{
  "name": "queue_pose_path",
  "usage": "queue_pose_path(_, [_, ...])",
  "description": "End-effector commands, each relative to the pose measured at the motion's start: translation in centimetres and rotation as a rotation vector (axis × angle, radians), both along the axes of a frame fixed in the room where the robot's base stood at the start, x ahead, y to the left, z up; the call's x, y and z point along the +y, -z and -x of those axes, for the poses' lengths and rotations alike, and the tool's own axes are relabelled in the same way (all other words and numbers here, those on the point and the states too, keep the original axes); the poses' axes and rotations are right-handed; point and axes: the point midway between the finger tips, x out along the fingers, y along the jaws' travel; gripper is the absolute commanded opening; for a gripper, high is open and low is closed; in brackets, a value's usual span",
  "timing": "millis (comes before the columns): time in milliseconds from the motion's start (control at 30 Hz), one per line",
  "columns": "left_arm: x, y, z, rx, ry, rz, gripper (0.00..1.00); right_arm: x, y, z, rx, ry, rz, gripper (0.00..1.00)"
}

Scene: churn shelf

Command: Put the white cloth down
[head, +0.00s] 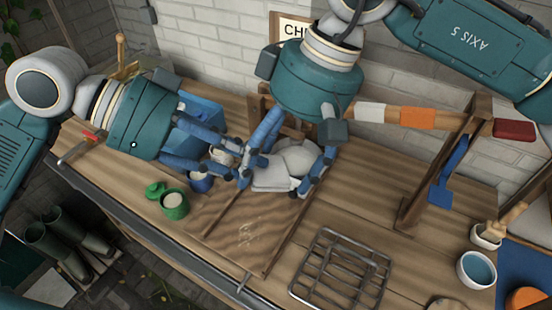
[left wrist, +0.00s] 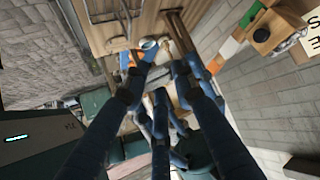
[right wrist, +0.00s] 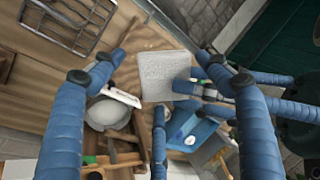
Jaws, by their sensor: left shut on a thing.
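The white cloth (head: 270,182) shows in the head view as a flat pale piece low over the wooden board (head: 236,232). In the right wrist view it is a pale square (right wrist: 166,72). My left gripper (head: 240,170) is shut on its edge, coming from the left; its fingers also show in the right wrist view (right wrist: 205,88). My right gripper (head: 276,186) is above with fingers spread on both sides of the cloth, open. I cannot tell whether the cloth touches the board. A grey-white rounded thing (head: 297,156) sits just behind the cloth.
A wire rack (head: 340,272) lies at the front right. The board's front part is clear.

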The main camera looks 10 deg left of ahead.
Motion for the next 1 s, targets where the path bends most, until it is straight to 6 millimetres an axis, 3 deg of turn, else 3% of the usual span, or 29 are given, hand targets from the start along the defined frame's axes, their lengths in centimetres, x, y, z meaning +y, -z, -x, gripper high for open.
queue_pose_path(33, [0.0,0.0,0.0,0.000,0.000,0.000,0.00,0.0,0.0,0.0,0.000,0.000,0.000,0.60])
queue_pose_path(167, [0.0,0.0,0.0,0.000,0.000,0.000,0.00,0.0,0.0,0.0,-0.001,0.000,0.001,0.34])
queue_pose_path(300, [0.0,0.0,0.0,0.001,0.001,0.000,0.00,-0.1,0.0,-0.1,-0.001,0.002,0.004,0.32])
queue_pose_path(333, [0.0,0.0,0.1,0.000,0.001,0.000,0.32,-0.1,0.1,-0.1,-0.001,0.002,0.004,0.32])
queue_pose_path(400, [0.0,0.0,0.1,0.000,0.001,0.000,0.46,-0.1,0.1,-0.1,-0.001,0.002,0.004,0.32])
queue_pose_path(433, [0.0,0.0,0.0,0.000,0.001,0.000,0.48,-0.1,0.0,-0.1,-0.001,0.002,0.003,0.32])
queue_pose_path(767, [0.2,-0.1,0.0,0.000,0.000,0.000,0.48,0.0,0.0,-0.1,-0.001,0.001,0.000,0.32])
queue_pose_path(1000, [3.0,-2.2,0.5,0.001,-0.005,-0.002,0.48,-0.1,0.0,-0.1,-0.001,0.001,0.002,0.32])
